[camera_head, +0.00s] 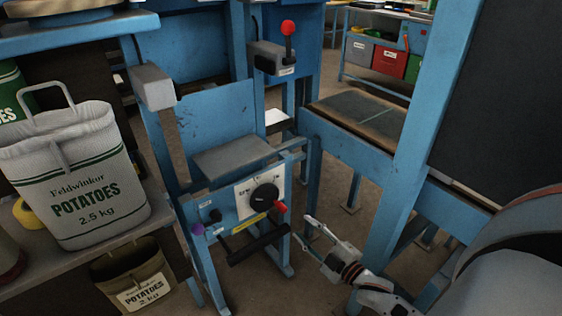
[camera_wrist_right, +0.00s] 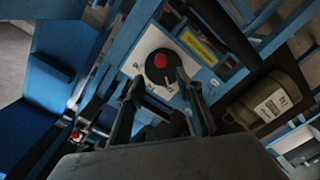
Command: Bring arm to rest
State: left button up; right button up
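My right gripper (camera_head: 318,238) comes in from the lower right in the head view. Its two fingers are spread apart with nothing between them. It is beside the blue machine's control panel (camera_head: 235,211), to the right of the black dial (camera_head: 265,198) with its red-tipped pointer. In the right wrist view the open fingers of my right gripper (camera_wrist_right: 157,88) frame the same dial (camera_wrist_right: 160,68), with a gap in front of it. I cannot tell from these views whether they touch the panel. My left gripper is not in view.
A white potato sack (camera_head: 85,180) stands on a shelf at the left. A black bar handle (camera_head: 258,245) sticks out under the panel. A blue post (camera_head: 405,150) rises close beside my right arm. A red-knobbed lever (camera_head: 288,38) is above.

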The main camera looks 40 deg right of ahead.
pick_arm(q)
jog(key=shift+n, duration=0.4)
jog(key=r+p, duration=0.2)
jog(key=p, duration=0.3)
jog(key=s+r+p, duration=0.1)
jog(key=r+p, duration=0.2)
jog(key=p, duration=0.2)
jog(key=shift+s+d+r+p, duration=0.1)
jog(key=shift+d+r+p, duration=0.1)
jog(key=shift+p, duration=0.15)
pick_arm(e)
jog(key=s+a+m+g+y, duration=0.1)
jog(key=s+a+m+g, duration=0.5)
jog(key=s+a, duration=1.4)
jog(key=shift+s+g+y, duration=0.3)
jog(key=shift+s+g, duration=0.15)
jog(key=shift+g, duration=0.25)
jog(key=shift+r, duration=0.1)
jog(key=shift+c, duration=0.2)
